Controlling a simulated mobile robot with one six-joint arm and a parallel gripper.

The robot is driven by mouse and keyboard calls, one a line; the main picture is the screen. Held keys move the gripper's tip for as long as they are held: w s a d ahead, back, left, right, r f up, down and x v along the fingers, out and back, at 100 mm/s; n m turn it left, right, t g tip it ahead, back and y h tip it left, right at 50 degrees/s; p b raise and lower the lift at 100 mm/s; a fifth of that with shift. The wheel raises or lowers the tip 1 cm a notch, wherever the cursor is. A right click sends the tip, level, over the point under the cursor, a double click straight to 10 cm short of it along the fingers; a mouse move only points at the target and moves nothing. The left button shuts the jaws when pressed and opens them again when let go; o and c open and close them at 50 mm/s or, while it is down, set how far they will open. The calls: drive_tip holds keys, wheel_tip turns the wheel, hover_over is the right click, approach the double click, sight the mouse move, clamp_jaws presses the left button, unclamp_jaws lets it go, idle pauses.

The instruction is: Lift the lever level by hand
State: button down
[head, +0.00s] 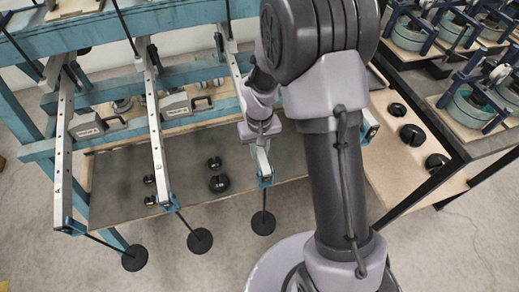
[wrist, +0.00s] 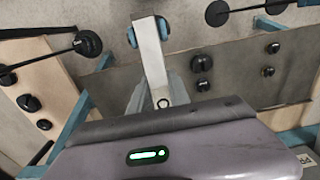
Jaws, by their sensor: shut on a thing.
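The lever (head: 262,160) in my grasp is a pale metal bar running from the blue frame towards the front. Its near end has a blue clip (head: 265,181) with a rod and black disc (head: 263,222) below it. My gripper (head: 260,137) is shut on this bar a little behind the clip. In the wrist view the bar (wrist: 152,55) sticks out past my gripper (wrist: 155,97), with blue at its tip; my gripper housing hides much of the jaws. Two similar levers, A (head: 63,150) and B (head: 156,130), stand to the left. I cannot tell the held lever's exact tilt.
A grey-topped bench (head: 115,185) lies under the levers, with several black knobbed weights (head: 219,183) on it. Discs also hang from levers A (head: 135,257) and B (head: 200,240). My arm covers part of the right side. More black weights (head: 411,134) lie on boards there.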

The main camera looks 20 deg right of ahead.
idle(0.5)
drive_tip(key=r+p, duration=0.3)
drive_tip(key=p, duration=0.1)
drive_tip(key=r+g+p, duration=0.1)
drive_tip(key=r+p, duration=0.3)
drive_tip(key=r+g+p, duration=0.1)
drive_tip(key=r+p, duration=0.2)
drive_tip(key=shift+s+r+p, duration=0.2)
drive_tip(key=shift+s+p, duration=0.2)
drive_tip(key=shift+f, duration=0.1)
drive_tip(key=c, duration=1.2)
unclamp_jaws()
drive_tip(key=w+r+p, duration=0.1)
drive_tip(key=r+p, duration=0.1)
drive_tip(key=r, duration=0.6)
drive_tip(key=w+r+p, duration=0.2)
drive_tip(key=r, duration=0.7)
drive_tip(key=shift+w+p, duration=0.25)
drive_tip(key=shift+p, duration=0.05)
drive_tip(key=shift+r, duration=0.1)
